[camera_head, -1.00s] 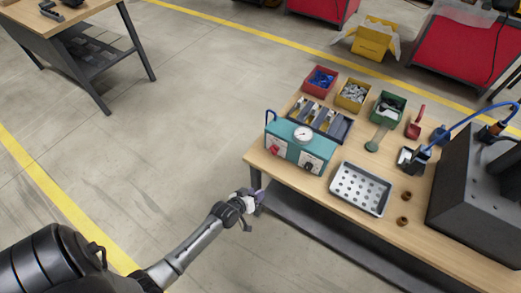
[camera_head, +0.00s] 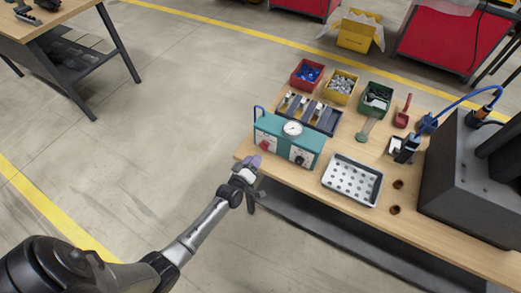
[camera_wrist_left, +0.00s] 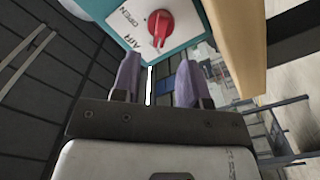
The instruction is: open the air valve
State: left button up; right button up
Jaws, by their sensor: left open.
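The air valve is a red knob (camera_head: 265,146) on a white plate at the left of the front face of a teal box (camera_head: 290,138). A black knob (camera_head: 300,160) sits on the right plate, and a round gauge (camera_head: 292,128) is on top. In the left wrist view the red knob (camera_wrist_left: 160,28) stands beside the words AIR and OPEN, beyond the fingertips. My left gripper (camera_head: 257,160) is just in front of the box, near the table's front edge. Its two purple fingers (camera_wrist_left: 158,72) are apart with nothing between them. My right gripper is out of view.
The box stands at the left end of a wooden table (camera_head: 330,215). A perforated metal tray (camera_head: 352,181) lies to its right. Red (camera_head: 307,74), yellow (camera_head: 341,86) and green (camera_head: 375,99) bins stand behind. A large dark machine (camera_head: 470,185) fills the table's right side.

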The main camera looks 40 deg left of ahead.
aim_at(264, 146)
pick_arm(q)
jog(key=shift+w+a+b, duration=0.15)
jog(key=shift+w+a, duration=0.05)
jog(key=shift+w, duration=0.8)
jog(key=shift+w+a+b, duration=0.2)
jog(key=shift+w, duration=0.75)
jog(key=shift+w+a+b, duration=0.15)
jog(key=shift+w+a, duration=0.05)
jog(key=shift+w, duration=0.8)
jog(key=shift+c, duration=0.3)
grip_shut()
